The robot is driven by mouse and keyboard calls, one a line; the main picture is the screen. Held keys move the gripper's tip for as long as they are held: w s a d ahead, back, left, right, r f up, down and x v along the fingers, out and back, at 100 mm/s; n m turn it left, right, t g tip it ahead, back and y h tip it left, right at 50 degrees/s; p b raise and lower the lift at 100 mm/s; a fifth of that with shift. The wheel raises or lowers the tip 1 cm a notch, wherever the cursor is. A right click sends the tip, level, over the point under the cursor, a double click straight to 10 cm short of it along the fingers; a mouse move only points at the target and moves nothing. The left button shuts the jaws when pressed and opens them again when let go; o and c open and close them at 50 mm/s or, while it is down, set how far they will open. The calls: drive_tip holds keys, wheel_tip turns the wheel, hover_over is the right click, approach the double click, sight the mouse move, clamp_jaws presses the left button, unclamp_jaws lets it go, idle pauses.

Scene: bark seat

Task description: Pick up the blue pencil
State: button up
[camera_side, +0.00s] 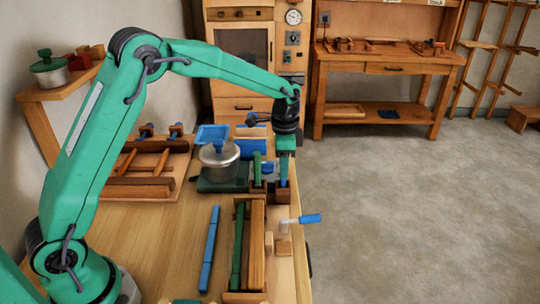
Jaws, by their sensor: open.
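A long thin blue stick (209,248), which looks like the blue pencil, lies on the wooden table to the left of a wooden tray (257,262). My gripper (283,172) hangs pointing down over the back right part of the table, near a small dark wooden block (282,195). It is well behind and to the right of the blue stick, and apart from it. My gripper's jaws are open, but the fingertips are small and hard to make out against the blue and green pieces there.
A green stick (238,245) lies in the tray. A blue-handled tool (311,218) sticks out past the table's right edge. A metal pot (219,163) stands behind the blue stick, and a wooden rack (147,170) lies at the back left. Bare tabletop (165,245) lies left of the stick.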

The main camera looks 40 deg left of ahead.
drive_tip(key=shift+f, duration=2.2)
clamp_jaws()
